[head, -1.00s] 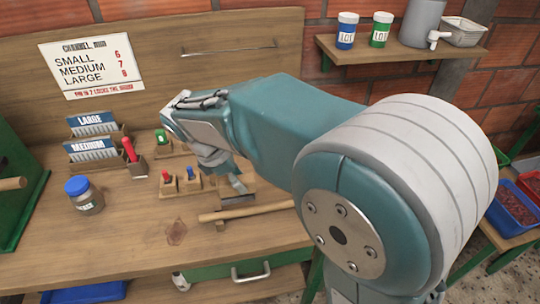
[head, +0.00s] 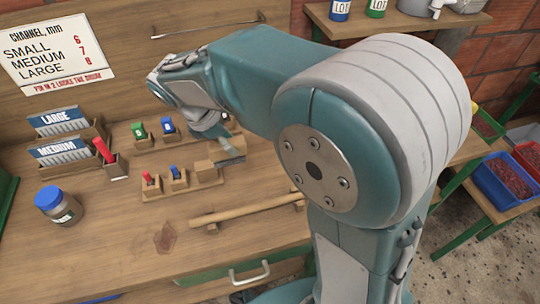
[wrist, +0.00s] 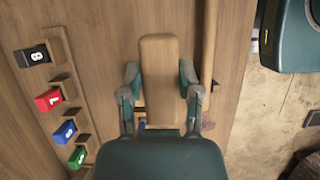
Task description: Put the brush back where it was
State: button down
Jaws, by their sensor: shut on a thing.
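My gripper (wrist: 160,76) points down and is shut on the brush (wrist: 160,52), whose wooden body shows between the two fingers in the wrist view. In the head view the brush (head: 229,150) shows below my gripper (head: 214,132), over the back right part of the bench. Its bristles and its gap to the bench top are hard to make out. A wooden rod (head: 245,211) lies on small supports in front of it, and it is to the right of the brush in the wrist view. The brush's resting place cannot be told.
Farther left are a red-handled tool (head: 103,150), LARGE and MEDIUM card racks (head: 62,150) and a blue-lidded jar (head: 58,205). The front bench top is mostly clear.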

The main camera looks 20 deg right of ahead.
jog(key=w+d+f, duration=0.1)
jog(key=d+f, duration=0.2)
jog(key=w+d+f, duration=0.2)
jog(key=d+f, duration=0.1)
jog(key=d, duration=0.1)
jog(key=w+d+f, duration=0.1)
jog(key=d+f, duration=0.2)
jog(key=d, duration=0.1)
jog(key=shift+w, duration=0.35)
jog(key=shift+f, duration=1.65)
jog(key=shift+c, duration=1.5)
grip_release()
